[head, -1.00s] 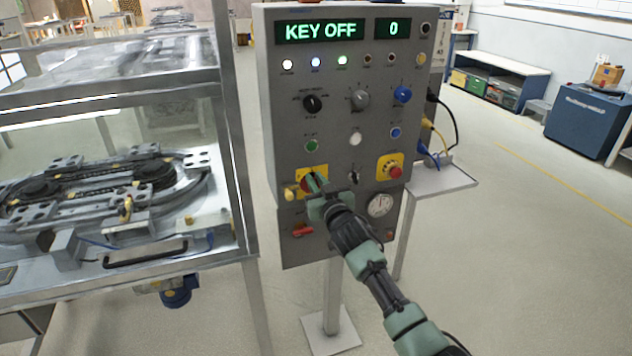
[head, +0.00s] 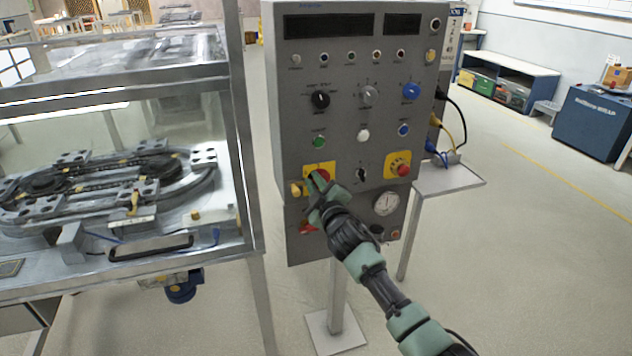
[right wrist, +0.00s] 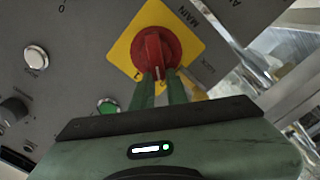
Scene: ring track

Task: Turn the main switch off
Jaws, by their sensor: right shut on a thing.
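The main switch is a red rotary knob (right wrist: 155,50) on a yellow plate (right wrist: 193,40) marked MAIN in the right wrist view. In the head view its yellow plate (head: 308,170) is at the lower left of the grey control panel (head: 345,150), and the knob is partly hidden by my gripper. My right gripper (head: 318,183) is shut on the knob's grip bar; its green fingers (right wrist: 163,88) reach the knob from below in the wrist view. Both panel displays (head: 330,26) are dark, and the indicator lamps look unlit. My left gripper is not in view.
A red emergency button (head: 403,170) on yellow and a pressure gauge (head: 387,202) are right of my gripper. The glazed ring track enclosure (head: 245,150) stands close on the left. A small side shelf (head: 450,178) with cables is on the right. Open floor lies beyond it.

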